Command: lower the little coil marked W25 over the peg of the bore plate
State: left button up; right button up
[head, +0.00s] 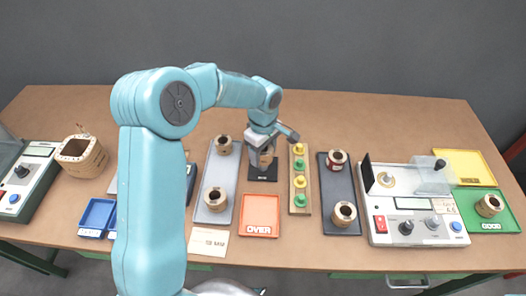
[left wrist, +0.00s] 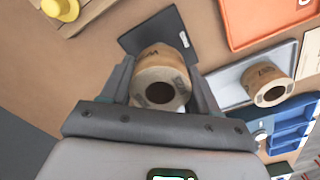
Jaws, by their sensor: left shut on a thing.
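My left gripper (head: 264,150) is shut on a small brown coil (head: 266,159), and its fingers stand on both sides of it. In the left wrist view the coil (left wrist: 158,80) sits between the fingers, its round hole facing the camera and dark print on its side. The black bore plate (head: 262,175) lies flat on the table under the gripper. In the left wrist view the plate (left wrist: 140,38) shows behind the coil. A small pale patch shows beside the coil there; I cannot tell if it is the peg. The gap between coil and plate is unclear. My right gripper is not in view.
A grey tray (head: 223,172) with two coils is left of the plate. An orange OVER tray (head: 260,203) is in front. A board (head: 299,165) with yellow and green knobs, then a dark tray (head: 328,187) with coils, stand to the right. A tester (head: 415,206) is further right.

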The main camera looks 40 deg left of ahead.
pick_arm(q)
jog(key=shift+f, duration=0.1)
jog(key=shift+f+b, duration=0.9)
jog(key=shift+b, duration=0.05)
jog(key=o, duration=1.4)
jog(key=shift+r, duration=0.1)
notch_tip(320, 180, up, 9)
jog(key=p, duration=0.6)
